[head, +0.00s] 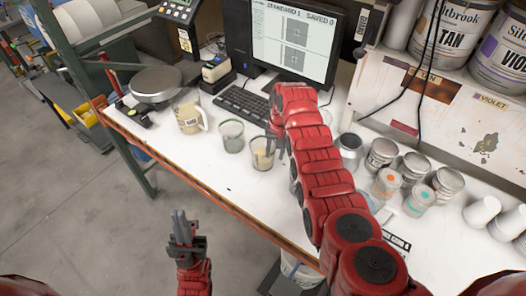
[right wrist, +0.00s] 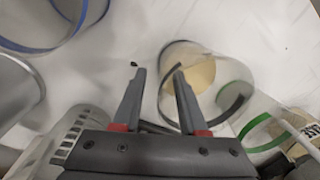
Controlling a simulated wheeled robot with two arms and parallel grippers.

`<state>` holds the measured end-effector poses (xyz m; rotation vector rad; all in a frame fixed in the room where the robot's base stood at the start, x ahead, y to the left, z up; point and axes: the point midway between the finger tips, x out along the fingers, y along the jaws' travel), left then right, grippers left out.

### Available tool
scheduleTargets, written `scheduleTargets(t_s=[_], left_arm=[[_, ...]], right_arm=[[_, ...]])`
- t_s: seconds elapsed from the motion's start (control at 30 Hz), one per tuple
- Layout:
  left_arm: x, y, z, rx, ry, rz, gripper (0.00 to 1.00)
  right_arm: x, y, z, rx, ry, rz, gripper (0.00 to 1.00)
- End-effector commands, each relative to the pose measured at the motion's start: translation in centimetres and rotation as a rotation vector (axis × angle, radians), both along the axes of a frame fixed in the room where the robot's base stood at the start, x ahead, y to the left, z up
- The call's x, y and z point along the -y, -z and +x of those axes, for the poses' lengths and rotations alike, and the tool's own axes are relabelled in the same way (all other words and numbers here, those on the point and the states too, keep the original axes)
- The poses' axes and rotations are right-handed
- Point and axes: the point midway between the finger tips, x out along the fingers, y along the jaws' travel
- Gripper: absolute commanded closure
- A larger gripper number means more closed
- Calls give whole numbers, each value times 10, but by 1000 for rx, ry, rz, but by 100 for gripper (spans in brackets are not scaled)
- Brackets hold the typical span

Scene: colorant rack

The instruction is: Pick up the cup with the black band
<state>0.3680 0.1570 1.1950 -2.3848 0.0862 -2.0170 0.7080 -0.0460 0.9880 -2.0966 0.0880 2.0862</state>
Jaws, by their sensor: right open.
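The cup with the black band (right wrist: 205,88) is clear and holds something tan. In the head view it appears to be the tan-filled cup (head: 262,155) on the white bench, just left of my right gripper (head: 279,150), which is partly hidden by its arm. In the right wrist view my right gripper (right wrist: 157,72) is open. Its right finger overlaps the cup's near left rim in the picture; I cannot tell whether it touches or is inside. No cup wall shows clearly held between the fingers. My left gripper (head: 182,228) is low, off the bench, empty, with its fingers close together.
A green-banded cup (right wrist: 262,132) stands close beside, and a blue-banded cup (right wrist: 62,28) is at upper left. Several metal cans (head: 414,166) are at right. The bench's front strip is clear.

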Motion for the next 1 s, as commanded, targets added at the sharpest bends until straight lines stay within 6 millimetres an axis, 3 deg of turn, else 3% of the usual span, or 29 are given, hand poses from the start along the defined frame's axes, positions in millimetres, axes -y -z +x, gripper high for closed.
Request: scheduleTargets(t_s=[0.13,0.4,1.0], left_arm=[[0,1,0,0,0,0,100],[0,1,0,0,0,0,100],[0,1,0,0,0,0,100]], right_arm=[[0,0,1,2,0,0,58],[0,0,1,2,0,1,100],[0,0,1,3,0,-1,100]])
